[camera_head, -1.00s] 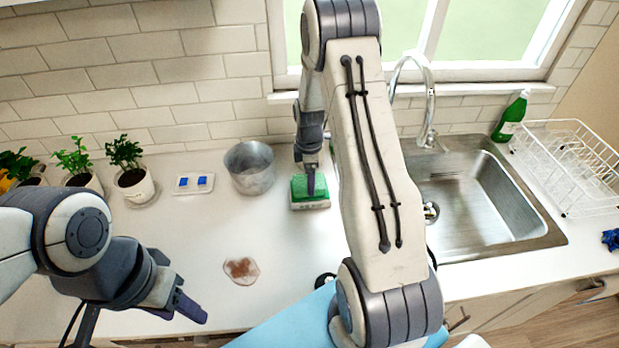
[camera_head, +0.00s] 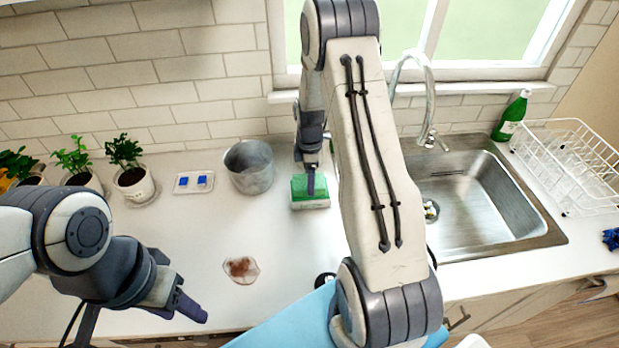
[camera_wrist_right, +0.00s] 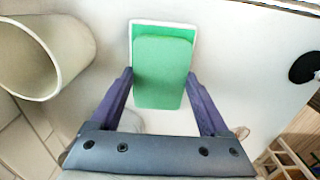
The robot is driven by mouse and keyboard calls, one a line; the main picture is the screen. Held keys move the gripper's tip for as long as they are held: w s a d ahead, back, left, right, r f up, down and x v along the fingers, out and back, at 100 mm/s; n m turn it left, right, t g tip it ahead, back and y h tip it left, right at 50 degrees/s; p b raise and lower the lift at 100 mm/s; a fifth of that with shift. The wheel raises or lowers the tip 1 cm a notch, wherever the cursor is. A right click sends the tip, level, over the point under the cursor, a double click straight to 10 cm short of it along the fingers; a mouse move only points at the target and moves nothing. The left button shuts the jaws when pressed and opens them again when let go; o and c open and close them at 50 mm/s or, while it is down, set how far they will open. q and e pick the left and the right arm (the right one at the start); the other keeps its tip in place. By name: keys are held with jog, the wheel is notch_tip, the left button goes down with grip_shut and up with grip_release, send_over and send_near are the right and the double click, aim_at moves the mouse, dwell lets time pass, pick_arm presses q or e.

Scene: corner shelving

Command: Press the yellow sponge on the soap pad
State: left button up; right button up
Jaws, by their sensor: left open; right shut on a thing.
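A green block (camera_head: 309,187), which looks like the sponge with its green face up, sits on a white-edged soap pad (camera_head: 311,204) on the counter. I see no yellow on it. In the right wrist view the sponge (camera_wrist_right: 160,85) is between my right fingers, over the pad's white rim (camera_wrist_right: 132,28) and green inside. My right gripper (camera_wrist_right: 160,76) is shut on the sponge, pointing down. The sponge appears to touch the pad; how hard it presses I cannot tell. My left gripper (camera_head: 190,308) is open and empty, low at the left front.
A grey metal pot (camera_head: 249,168) stands just left of the pad. A brown stain (camera_head: 241,269) lies on the counter in front. Potted plants (camera_head: 132,180) and a small tray with blue pieces (camera_head: 194,183) are at left. The sink (camera_head: 480,205) and dish rack (camera_head: 570,165) are at right.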

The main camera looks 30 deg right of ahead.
jog(key=shift+r+p, duration=2.6)
jog(key=shift+r, duration=0.9)
jog(key=shift+f, duration=0.1)
